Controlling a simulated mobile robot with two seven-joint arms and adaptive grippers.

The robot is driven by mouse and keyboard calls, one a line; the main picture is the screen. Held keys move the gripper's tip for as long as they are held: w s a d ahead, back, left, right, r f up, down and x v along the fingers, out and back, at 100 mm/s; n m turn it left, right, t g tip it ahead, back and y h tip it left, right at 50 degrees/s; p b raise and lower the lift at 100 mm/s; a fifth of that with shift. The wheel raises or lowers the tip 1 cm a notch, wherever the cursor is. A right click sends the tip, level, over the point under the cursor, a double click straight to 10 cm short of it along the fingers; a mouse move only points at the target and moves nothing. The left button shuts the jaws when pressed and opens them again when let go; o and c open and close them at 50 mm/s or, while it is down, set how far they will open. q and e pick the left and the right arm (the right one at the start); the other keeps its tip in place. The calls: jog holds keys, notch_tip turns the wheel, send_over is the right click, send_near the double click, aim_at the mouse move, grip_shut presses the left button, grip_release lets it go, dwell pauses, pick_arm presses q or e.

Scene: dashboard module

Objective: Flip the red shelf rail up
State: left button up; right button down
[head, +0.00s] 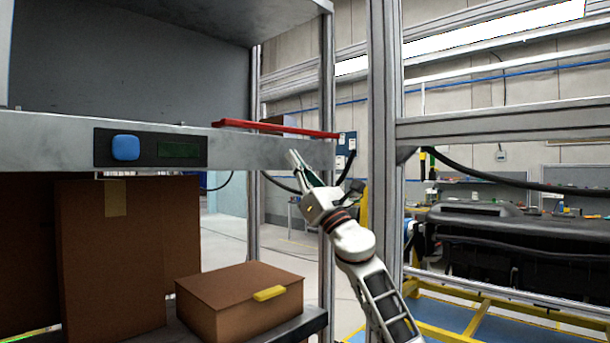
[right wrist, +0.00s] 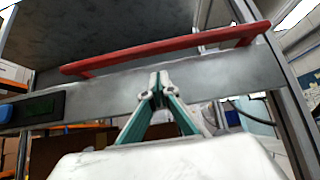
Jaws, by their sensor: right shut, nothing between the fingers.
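The red shelf rail (head: 276,128) lies low along the front edge of the grey metal shelf (head: 60,138). In the right wrist view the red rail (right wrist: 165,50) runs across above the shelf's front face, with a short bent leg at each end. My right gripper (head: 293,155) is in front of the shelf face, below the rail and apart from it. In the right wrist view its fingertips (right wrist: 159,82) are together, with nothing between them, and point up toward the rail. My left gripper is in neither view.
A panel with a blue button (head: 125,148) is on the shelf's front face. Brown boxes (head: 240,300) stand below the shelf. A vertical metal post (head: 385,120) rises right of my arm. Behind it is a black dashboard module (head: 500,235) on a yellow frame.

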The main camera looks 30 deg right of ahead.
aim_at(283, 131)
jog(key=r, duration=0.1)
jog(key=r+p, duration=0.1)
jog(key=r, duration=0.1)
jog(key=shift+s+d+r, duration=0.15)
jog(key=shift+s+r, duration=0.05)
jog(key=shift+r, duration=0.05)
